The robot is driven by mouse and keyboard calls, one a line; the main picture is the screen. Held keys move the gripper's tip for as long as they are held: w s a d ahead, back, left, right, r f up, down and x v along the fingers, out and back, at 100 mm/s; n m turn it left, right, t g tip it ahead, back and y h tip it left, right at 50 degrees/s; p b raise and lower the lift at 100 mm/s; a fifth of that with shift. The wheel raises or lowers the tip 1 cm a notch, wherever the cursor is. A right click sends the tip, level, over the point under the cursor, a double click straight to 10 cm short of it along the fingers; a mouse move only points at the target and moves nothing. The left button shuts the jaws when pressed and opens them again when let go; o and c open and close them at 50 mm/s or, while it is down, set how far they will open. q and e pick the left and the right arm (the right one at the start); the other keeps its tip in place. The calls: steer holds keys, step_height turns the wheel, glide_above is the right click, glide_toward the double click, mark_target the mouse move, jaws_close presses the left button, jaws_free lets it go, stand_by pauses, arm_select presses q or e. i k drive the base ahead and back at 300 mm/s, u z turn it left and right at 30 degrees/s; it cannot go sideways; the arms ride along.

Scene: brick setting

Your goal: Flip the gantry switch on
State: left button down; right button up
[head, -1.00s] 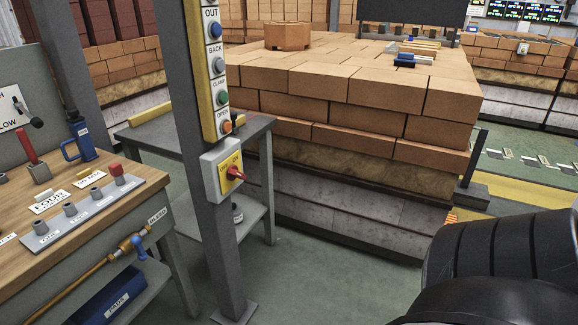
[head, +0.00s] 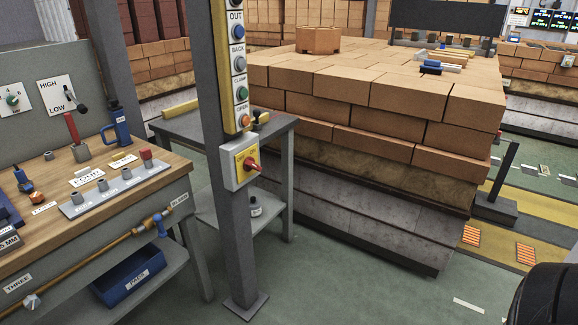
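The switch (head: 246,163) is a grey box with a yellow face and a red rotary handle (head: 252,165). It is mounted low on a grey post (head: 222,120), under a yellow strip of push buttons whose readable labels include OUT, BACK and CLAMP. The red handle sits tilted; the lettering on the yellow face is too small to read surely. Neither of my grippers is in view. A black rounded part (head: 548,298), likely part of my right arm, shows at the bottom right corner, well away from the switch.
A workbench (head: 105,215) with tools and labelled trays stands at the left. A small grey table (head: 180,125) is behind the post. A large brick stack (head: 370,110) fills the middle and right. Green floor (head: 350,290) in front of the post is open.

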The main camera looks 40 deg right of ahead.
mark_target(249, 164)
steer(key=z, duration=1.6)
steer(key=i, duration=0.5)
